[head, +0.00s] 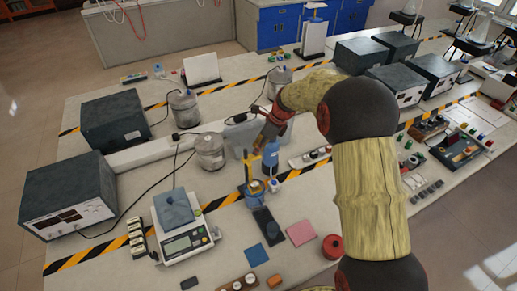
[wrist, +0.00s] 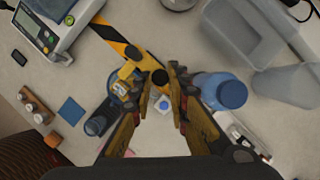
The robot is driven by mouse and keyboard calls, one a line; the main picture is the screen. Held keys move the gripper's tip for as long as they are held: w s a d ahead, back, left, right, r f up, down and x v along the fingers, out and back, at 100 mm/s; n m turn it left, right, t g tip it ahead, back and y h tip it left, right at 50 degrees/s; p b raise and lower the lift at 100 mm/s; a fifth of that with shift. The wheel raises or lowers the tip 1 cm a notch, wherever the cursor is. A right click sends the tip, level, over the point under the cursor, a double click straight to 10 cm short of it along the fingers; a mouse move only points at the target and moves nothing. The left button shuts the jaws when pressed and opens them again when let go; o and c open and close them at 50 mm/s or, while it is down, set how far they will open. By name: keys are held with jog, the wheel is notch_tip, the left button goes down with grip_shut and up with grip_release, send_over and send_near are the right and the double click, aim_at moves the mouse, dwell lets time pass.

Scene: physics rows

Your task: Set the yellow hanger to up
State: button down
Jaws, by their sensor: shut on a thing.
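The yellow hanger (head: 248,170) stands upright on a small blue round base near the middle of the bench in the head view. In the wrist view its yellow part (wrist: 126,71) shows just left of the fingers, over the blue base. My gripper (head: 259,147) reaches down to the hanger's top from above. In the wrist view my gripper (wrist: 160,78) has its two fingertips on either side of a dark round end, which looks like part of the hanger. The fingers hide the exact contact.
A blue bottle (head: 270,158) stands close beside the hanger, and also close to the right finger in the wrist view (wrist: 228,93). A scale (head: 185,236) is at the left. A dark flat block (head: 266,227) and a pink pad (head: 301,233) lie in front.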

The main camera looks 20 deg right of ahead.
notch_tip(320, 180, up, 2)
jog(key=shift+w+r+p, duration=0.1)
jog(key=shift+p, duration=0.25)
jog(key=c, duration=2.1)
grip_release()
jog(key=shift+c, duration=0.2)
jog(key=o, duration=0.5)
jog(key=shift+f, duration=0.2)
jog(key=shift+c, duration=0.2)
jog(key=v, duration=1.2)
jog(key=shift+f, duration=0.1)
